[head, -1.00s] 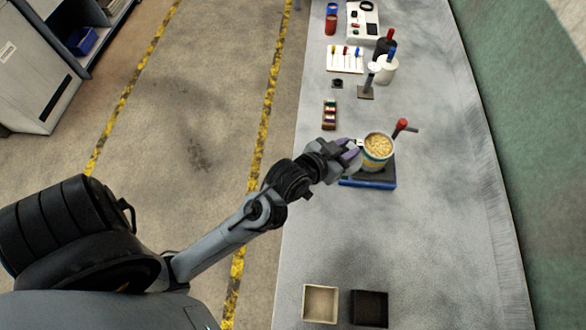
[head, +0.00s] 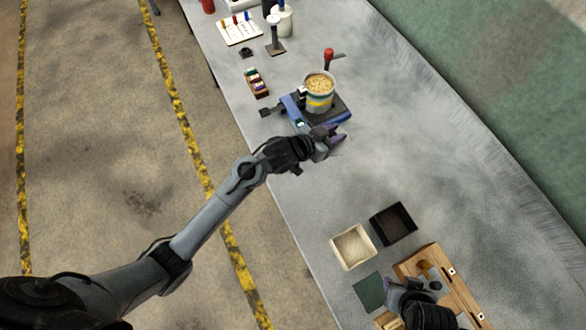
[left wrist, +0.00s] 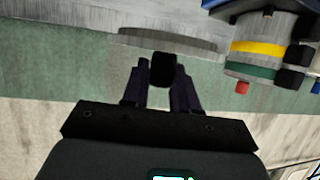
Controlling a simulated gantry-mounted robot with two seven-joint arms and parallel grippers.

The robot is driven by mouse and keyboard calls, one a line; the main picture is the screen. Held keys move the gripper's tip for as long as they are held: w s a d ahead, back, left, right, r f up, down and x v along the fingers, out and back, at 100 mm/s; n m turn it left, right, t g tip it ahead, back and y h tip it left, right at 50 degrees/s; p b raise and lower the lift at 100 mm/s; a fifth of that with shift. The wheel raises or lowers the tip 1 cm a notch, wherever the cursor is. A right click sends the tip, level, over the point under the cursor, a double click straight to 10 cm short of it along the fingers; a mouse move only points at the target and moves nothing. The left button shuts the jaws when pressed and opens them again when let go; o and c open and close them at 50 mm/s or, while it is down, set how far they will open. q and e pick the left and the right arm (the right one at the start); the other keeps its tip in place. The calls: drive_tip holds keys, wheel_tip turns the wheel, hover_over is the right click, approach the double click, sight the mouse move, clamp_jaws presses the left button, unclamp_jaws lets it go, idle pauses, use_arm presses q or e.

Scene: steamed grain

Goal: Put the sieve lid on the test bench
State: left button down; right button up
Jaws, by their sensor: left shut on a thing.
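My left gripper (head: 333,136) is just in front of the blue and black platform (head: 340,116), below the grain-filled pot (head: 318,103) in the head view. In the left wrist view its dark purple fingers (left wrist: 163,82) are shut on the black knob (left wrist: 163,66) of a thin grey disc, the sieve lid (left wrist: 165,44). The lid shows nearly edge-on there and cannot be made out in the head view. The pot, with yellow and green bands, also shows upside down in the left wrist view (left wrist: 258,48). My right gripper (head: 397,290) is by a wooden rack; its opening is unclear.
The test bench (head: 390,120) is bare to the right of the platform. A cream tray (head: 353,247), a black tray (head: 393,224), a dark green pad (head: 369,291) and the wooden rack (head: 455,290) lie nearer. A small bottle rack (head: 257,83) stands left of the pot.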

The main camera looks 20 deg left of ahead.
use_arm(q)
drive_tip(key=shift+a+f, duration=0.15)
drive_tip(key=shift+f, duration=0.35)
drive_tip(key=s+a+f, duration=0.4)
drive_tip(key=a, duration=0.1)
drive_tip(key=s+a+f, duration=0.2)
drive_tip(key=s+a, duration=0.1)
drive_tip(key=shift+a+f+p, duration=0.1)
drive_tip(key=shift+f+p, duration=0.2)
drive_tip(key=shift+p, duration=0.05)
drive_tip(key=shift+f, duration=2)
drive_tip(key=shift+f, duration=0.15)
drive_tip(key=c, duration=0.9)
unclamp_jaws()
drive_tip(key=shift+o, duration=0.2)
